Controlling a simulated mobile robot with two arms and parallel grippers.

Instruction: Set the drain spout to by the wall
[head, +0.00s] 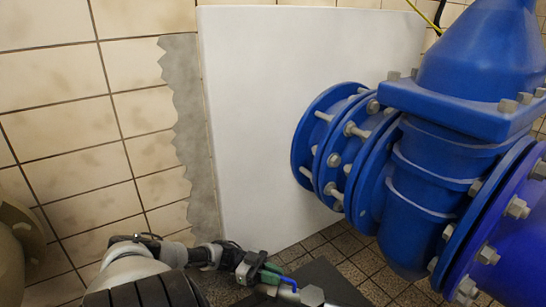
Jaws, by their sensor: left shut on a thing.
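My left gripper (272,274) is low in the middle of the head view, with green parts by its fingers. It is shut on a small blue piece (287,281), which looks like the drain spout. Its fingers hide part of the piece, so its exact direction is hard to tell. A grey metal fitting with a hexagonal end (312,296) is just right of the fingers, cut by the bottom edge. The wall (90,120) is beige tile, behind and left of the gripper. My right gripper is out of view.
A large blue flanged pipe and valve (430,170) with several bolts fills the right side. A white panel (270,120) stands behind it. A dark slab (335,285) lies on the brown tiled floor (345,255). A beige rounded part (20,235) is at the left edge.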

